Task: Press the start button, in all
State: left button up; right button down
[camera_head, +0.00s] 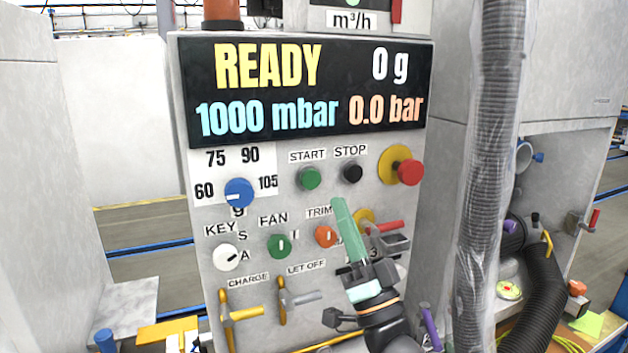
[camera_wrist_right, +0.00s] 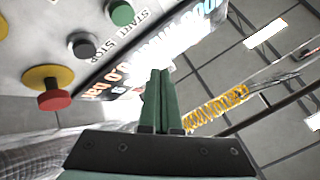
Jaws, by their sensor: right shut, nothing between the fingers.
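The green start button (camera_head: 309,178) sits under the START label on the grey control panel (camera_head: 200,262). It also shows at the top of the right wrist view (camera_wrist_right: 121,12). The display (camera_head: 300,88) above it reads READY, 0 g, 1000 mbar and 0.0 bar. My right gripper (camera_head: 338,203) has green fingers, shut and empty. In the head view its tips are just below and right of the start button; I cannot tell the gap to the panel. The right wrist view shows the shut fingers (camera_wrist_right: 157,75) apart from the button. My left gripper is not in view.
The black stop button (camera_head: 352,172) and a red emergency knob on yellow (camera_head: 409,171) are right of start. A blue dial (camera_head: 239,193), fan knob (camera_head: 279,246), orange trim knob (camera_head: 325,236) and yellow levers (camera_head: 226,312) surround the area. A ribbed hose (camera_head: 487,150) hangs at right.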

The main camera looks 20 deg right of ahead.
aim_at(310, 179)
pick_arm(q)
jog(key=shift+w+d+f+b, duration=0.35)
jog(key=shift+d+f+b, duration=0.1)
jog(key=shift+b, duration=0.5)
pick_arm(e)
jog(key=w, duration=0.8)
jog(key=shift+w+d, duration=0.25)
jog(key=shift+w, duration=0.15)
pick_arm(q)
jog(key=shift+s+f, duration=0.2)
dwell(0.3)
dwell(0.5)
pick_arm(e)
jog(key=shift+w, duration=0.45)
